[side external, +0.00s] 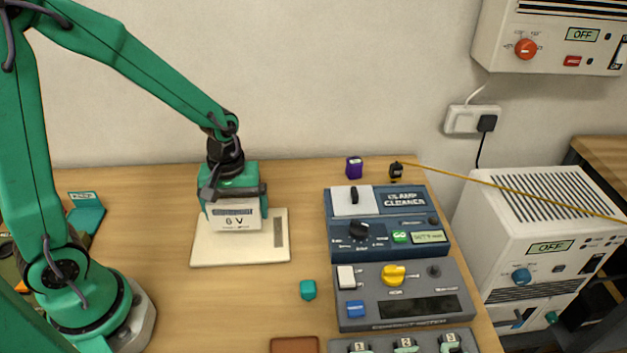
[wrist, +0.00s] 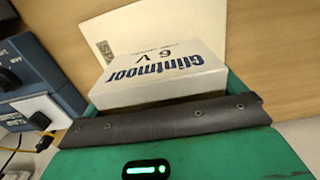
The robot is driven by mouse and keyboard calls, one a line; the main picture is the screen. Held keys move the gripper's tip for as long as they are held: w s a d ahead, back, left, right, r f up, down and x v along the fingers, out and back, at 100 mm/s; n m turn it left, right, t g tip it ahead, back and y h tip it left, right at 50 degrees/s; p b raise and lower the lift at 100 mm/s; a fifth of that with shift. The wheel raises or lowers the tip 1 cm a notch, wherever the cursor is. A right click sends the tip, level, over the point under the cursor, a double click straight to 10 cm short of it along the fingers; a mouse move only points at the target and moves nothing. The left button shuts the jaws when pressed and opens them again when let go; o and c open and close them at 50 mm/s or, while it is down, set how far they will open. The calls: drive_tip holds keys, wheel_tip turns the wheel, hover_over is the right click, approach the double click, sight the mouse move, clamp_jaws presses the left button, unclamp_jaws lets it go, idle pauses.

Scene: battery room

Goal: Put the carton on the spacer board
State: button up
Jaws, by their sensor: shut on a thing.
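The carton (side external: 236,219), a white box with dark "6 V" print, is held in my gripper (side external: 236,196). In the wrist view the carton (wrist: 160,75) reads "Glintmoor 6 V" and projects past the dark jaw edge of my gripper (wrist: 165,118). The spacer board (side external: 272,246) is a flat cream plate on the bench. The carton overlaps the middle and back of the board in the side view; I cannot tell whether it touches the board. The board (wrist: 125,32) shows behind the carton in the wrist view, with part of its lettering hidden.
A blue clamp cleaner (side external: 380,251) and a grey control unit (side external: 352,316) stand right of the board. A small teal block (side external: 308,289) lies in front of it. A purple block (side external: 354,167) and a black item (side external: 396,171) with a yellow cord are at the back.

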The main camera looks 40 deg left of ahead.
sight(238, 221)
drive_tip(key=shift+f, duration=2)
drive_tip(key=shift+f, duration=0.1)
drive_tip(key=o, duration=1.1)
drive_tip(key=shift+o, duration=0.2)
drive_tip(key=shift+r, duration=6.1)
